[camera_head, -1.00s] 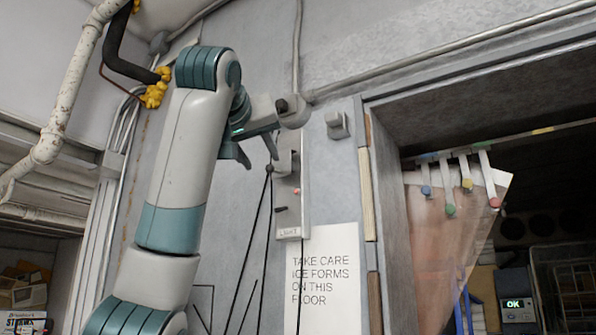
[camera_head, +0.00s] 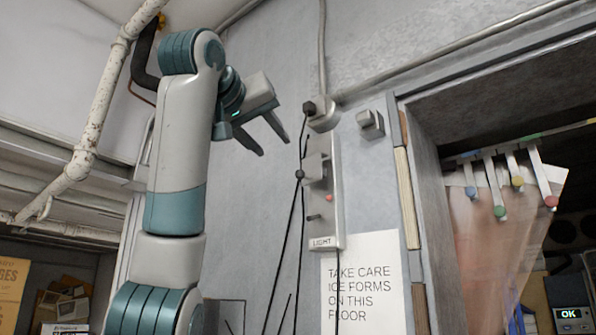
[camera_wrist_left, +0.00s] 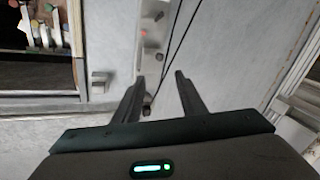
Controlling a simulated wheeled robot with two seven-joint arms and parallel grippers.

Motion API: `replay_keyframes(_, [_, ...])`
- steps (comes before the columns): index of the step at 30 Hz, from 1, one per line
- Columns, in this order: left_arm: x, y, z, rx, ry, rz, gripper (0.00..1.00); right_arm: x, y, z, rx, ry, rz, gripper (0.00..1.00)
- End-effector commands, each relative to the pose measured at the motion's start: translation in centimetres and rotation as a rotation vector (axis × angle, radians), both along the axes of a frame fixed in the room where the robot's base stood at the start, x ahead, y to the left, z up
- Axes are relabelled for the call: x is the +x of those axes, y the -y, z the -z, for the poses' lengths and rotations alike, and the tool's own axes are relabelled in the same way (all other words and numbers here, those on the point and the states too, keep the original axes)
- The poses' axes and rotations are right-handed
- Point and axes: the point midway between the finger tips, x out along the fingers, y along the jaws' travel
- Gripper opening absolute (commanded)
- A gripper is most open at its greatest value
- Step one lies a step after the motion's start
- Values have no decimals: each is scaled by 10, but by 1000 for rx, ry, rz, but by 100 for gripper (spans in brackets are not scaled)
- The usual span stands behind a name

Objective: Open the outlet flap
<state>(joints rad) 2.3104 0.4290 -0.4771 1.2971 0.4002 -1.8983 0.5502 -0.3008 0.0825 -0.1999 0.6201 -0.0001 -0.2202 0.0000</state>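A narrow grey wall panel (camera_head: 325,218) carries a light-grey protruding cover (camera_head: 316,168), which looks like the outlet flap. It appears down over the panel, but I cannot tell surely. A red button and a small lever sit below it, above a "LIGHT" label. My left gripper (camera_head: 275,147) is open and empty, left of the cover and slightly higher, apart from it in the picture. In the left wrist view the gripper (camera_wrist_left: 160,75) shows parted fingers with the panel (camera_wrist_left: 154,40) beyond, near the left finger. My right gripper is not in view.
Black cables (camera_head: 278,265) with round plugs hang beside the panel's left edge. A small grey wall box (camera_head: 370,124) is to the right. A warning sign (camera_head: 363,285) is below. The doorway with strip curtain (camera_head: 495,240) is at right. Pipes (camera_head: 100,110) run at left.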

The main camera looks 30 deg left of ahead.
Motion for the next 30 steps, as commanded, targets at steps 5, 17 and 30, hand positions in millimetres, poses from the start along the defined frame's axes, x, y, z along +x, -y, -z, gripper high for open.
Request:
replay_keyframes(5, [18,-5,-3,0,-3,-1,38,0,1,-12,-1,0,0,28])
replay_keyframes(17, [84,-21,-4,0,-4,-1,38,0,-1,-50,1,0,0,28])
replay_keyframes(30, [150,-38,-3,-1,-2,-1,38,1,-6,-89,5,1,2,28])
